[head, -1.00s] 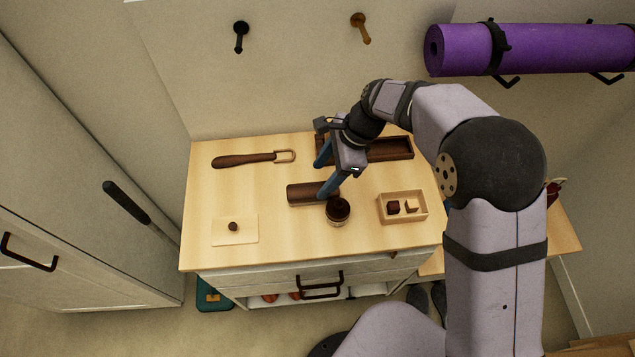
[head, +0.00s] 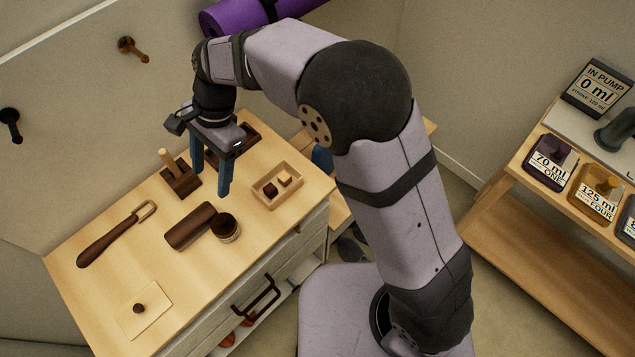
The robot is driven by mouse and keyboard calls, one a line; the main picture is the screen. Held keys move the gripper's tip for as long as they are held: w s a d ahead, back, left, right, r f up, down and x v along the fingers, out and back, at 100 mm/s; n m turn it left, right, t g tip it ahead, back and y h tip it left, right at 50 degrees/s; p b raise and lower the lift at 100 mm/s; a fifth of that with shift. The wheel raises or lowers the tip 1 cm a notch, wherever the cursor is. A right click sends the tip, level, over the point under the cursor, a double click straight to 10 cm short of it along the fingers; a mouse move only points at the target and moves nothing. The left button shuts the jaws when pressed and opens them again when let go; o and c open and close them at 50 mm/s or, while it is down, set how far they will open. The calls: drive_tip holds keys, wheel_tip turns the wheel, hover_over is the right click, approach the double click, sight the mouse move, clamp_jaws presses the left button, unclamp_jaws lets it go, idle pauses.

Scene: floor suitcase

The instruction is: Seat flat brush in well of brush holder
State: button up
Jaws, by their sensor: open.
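The brush holder (head: 184,186) is a long dark wooden tray at the back of the counter in the head view. A pale peg-like handle (head: 166,159) stands up at its left end. My arm hides part of the holder's middle. A dark brown rounded block (head: 190,226), which looks like the flat brush, lies on the counter in front of the holder. My gripper (head: 211,184) is open, pointing down, with nothing seen between its blue fingers. It shows in front of the holder, up and right of the block; its height is hard to tell.
A round dark-topped jar (head: 225,228) stands close beside the block. A shallow box (head: 277,188) with small pieces is at right. A looped-end wooden tool (head: 112,238) and a pale card (head: 144,310) with a small brown knob lie at left. Bare counter separates them.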

drive_tip(key=w+d+n+t+h, duration=0.15)
drive_tip(key=d+n, duration=0.25)
drive_tip(key=d, duration=1.8)
drive_tip(key=s+d+f+n, duration=0.1)
drive_tip(key=s+d+n, duration=0.1)
drive_tip(key=d, duration=0.5)
drive_tip(key=s+d+f+n+t+h, duration=0.1)
drive_tip(key=s+d+f+n, duration=0.1)
drive_tip(key=s+d, duration=0.3)
drive_tip(key=shift+s+d, duration=0.2)
drive_tip(key=shift+d, duration=0.7)
drive_tip(key=shift+o, duration=0.4)
drive_tip(key=shift+s+d+f+h, duration=0.1)
drive_tip(key=shift+s+d+h, duration=0.15)
drive_tip(key=shift+s, duration=0.05)
